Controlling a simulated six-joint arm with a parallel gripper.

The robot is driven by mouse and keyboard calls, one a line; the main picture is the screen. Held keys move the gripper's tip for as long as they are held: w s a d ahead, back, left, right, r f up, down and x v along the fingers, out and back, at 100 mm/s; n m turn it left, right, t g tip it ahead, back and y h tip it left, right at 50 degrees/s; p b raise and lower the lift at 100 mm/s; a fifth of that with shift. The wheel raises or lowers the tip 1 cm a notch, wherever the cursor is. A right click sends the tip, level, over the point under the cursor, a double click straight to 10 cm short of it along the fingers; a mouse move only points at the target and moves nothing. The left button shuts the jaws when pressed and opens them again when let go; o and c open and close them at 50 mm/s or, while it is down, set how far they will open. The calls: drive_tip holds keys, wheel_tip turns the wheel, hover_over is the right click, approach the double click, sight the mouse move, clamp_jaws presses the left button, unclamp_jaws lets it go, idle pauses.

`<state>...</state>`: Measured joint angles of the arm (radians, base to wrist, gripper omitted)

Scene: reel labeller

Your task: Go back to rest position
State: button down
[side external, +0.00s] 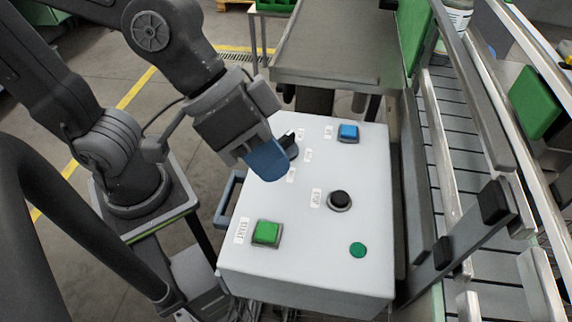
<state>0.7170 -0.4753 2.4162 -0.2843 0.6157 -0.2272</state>
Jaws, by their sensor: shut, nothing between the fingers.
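My gripper (268,160) is in the side external view, over the upper left part of a white control box (322,262). Its blue fingers are shut and hold nothing. They are close to a black knob (291,147), which they partly cover. I cannot tell whether the fingers touch the knob or the panel. The panel also carries a blue button (348,132) at the upper right, a round black button (339,200) in the middle, a square green button (266,233) at the lower left and a flat green disc (358,250) at the lower right.
A grey metal table (335,45) stands behind the box. A blue-grey handle (228,197) sticks out from the box's left side. A bottle (458,15) stands at the conveyor's far end.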

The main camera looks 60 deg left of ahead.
drive_tip(key=w+a+n+y, duration=0.1)
drive_tip(key=a+y, duration=0.2)
drive_tip(key=a, duration=0.7)
drive_tip(key=w+a+n+t+y, duration=0.1)
drive_tip(key=w+a+n+y, duration=0.1)
drive_tip(key=a, duration=0.7)
drive_tip(key=shift+w+a+f+n+t+y, duration=0.2)
drive_tip(key=shift+a+f+n+t+y, duration=0.1)
drive_tip(key=shift+a+f+y, duration=0.15)
drive_tip(key=shift+d, duration=0.1)
wheel_tip(320, 180, up, 8)
drive_tip(key=m+g, duration=0.6)
drive_tip(key=m, duration=0.3)
hover_over(267, 229)
wheel_tip(267, 229, down, 14)
drive_tip(key=shift+r, duration=0.1)
